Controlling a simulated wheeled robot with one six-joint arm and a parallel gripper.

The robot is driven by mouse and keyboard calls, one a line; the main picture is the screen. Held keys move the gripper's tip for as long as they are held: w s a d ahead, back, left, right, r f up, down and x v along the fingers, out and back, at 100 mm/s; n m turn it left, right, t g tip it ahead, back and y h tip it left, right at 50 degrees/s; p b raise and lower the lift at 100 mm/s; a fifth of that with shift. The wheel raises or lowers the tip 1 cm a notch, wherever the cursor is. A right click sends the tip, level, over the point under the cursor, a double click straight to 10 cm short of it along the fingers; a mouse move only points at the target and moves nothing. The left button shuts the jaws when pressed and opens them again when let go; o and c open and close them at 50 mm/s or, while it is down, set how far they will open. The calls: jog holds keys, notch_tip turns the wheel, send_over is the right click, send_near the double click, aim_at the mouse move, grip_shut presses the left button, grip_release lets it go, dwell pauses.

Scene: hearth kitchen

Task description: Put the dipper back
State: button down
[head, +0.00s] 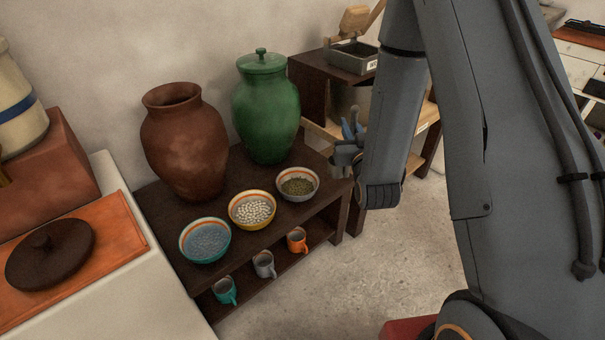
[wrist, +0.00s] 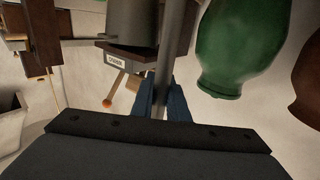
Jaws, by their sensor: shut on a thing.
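My gripper (head: 352,131) has blue fingers and is at the right end of the dark bench, in front of the shelf. It is shut on the dipper, whose long grey handle (wrist: 173,48) runs between the fingers in the wrist view. The brown jar (head: 185,145) stands open on the bench. The green jar (head: 266,110) beside it has its lid on; it also shows in the wrist view (wrist: 235,45).
Three bowls line the bench front: blue (head: 206,241), yellow (head: 252,209) and white (head: 297,184). Several mugs (head: 264,264) stand below. A dark lid (head: 50,254) lies on an orange board (head: 112,240) at left. A grey metal vessel (wrist: 130,22) and a labelled box are near my gripper.

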jog(key=w+y, duration=0.1)
jog(key=w, duration=1.2)
notch_tip(320, 180, down, 10)
jog(key=w, duration=0.1)
jog(key=shift+n+b, duration=0.3)
jog(key=shift+b, duration=0.15)
jog(key=shift+a+f, duration=0.1)
jog(key=shift+f, duration=0.15)
jog(key=c, duration=1.7)
grip_release()
